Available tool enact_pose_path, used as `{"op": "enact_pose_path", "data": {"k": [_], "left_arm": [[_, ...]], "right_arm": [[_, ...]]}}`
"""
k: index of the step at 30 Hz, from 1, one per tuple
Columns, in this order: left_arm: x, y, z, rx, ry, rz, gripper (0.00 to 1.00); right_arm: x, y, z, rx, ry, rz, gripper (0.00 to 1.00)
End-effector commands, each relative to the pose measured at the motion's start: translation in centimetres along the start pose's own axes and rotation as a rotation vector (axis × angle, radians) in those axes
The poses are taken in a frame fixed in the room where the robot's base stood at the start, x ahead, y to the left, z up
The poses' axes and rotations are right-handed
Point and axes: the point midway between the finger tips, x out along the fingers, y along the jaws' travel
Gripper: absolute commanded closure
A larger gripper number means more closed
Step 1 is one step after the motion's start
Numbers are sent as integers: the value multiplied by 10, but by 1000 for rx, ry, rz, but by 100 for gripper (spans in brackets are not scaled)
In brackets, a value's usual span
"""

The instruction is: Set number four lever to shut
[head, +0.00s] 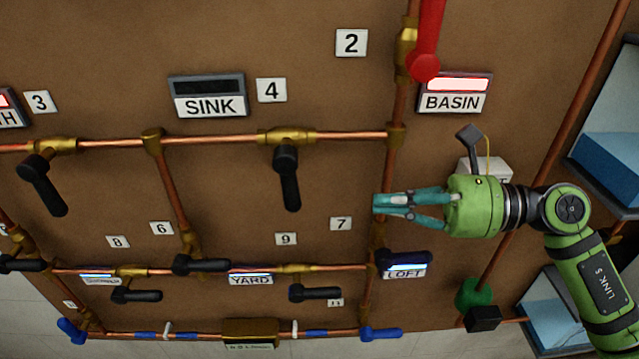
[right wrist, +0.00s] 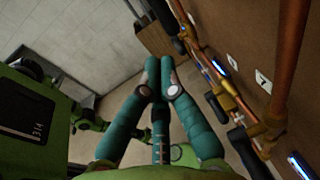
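The number four lever (head: 289,185) is black and hangs down from a brass valve on a horizontal copper pipe, across the pipe's line. The plate "4" (head: 271,90) is above it, beside the SINK sign (head: 208,96), whose upper window is dark. My right gripper (head: 380,205) is to the right of the lever, apart from it, its teal fingers pointing left. In the right wrist view its fingertips (right wrist: 160,65) are together with nothing between them. The lever cannot be made out in the wrist view. My left gripper is not seen in the head view.
A vertical copper pipe (head: 398,100) runs close by my right fingers. A red lever (head: 427,40) is above, near the lit BASIN sign (head: 453,92). Other black levers are at left (head: 43,185) and below (head: 315,292). The board between lever four and my gripper is clear.

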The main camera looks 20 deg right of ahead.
Motion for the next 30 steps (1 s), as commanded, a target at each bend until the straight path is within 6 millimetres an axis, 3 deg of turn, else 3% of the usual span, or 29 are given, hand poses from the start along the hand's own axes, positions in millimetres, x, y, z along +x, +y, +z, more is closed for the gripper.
{"op": "enact_pose_path", "data": {"k": [1,16,22,30], "left_arm": [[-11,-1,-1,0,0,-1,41],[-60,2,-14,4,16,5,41],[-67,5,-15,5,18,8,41],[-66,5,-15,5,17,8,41]], "right_arm": [[9,1,6,0,-2,3,100],[87,0,6,2,-6,0,100],[100,0,3,1,-4,0,100],[101,0,1,1,-3,-1,100]]}}
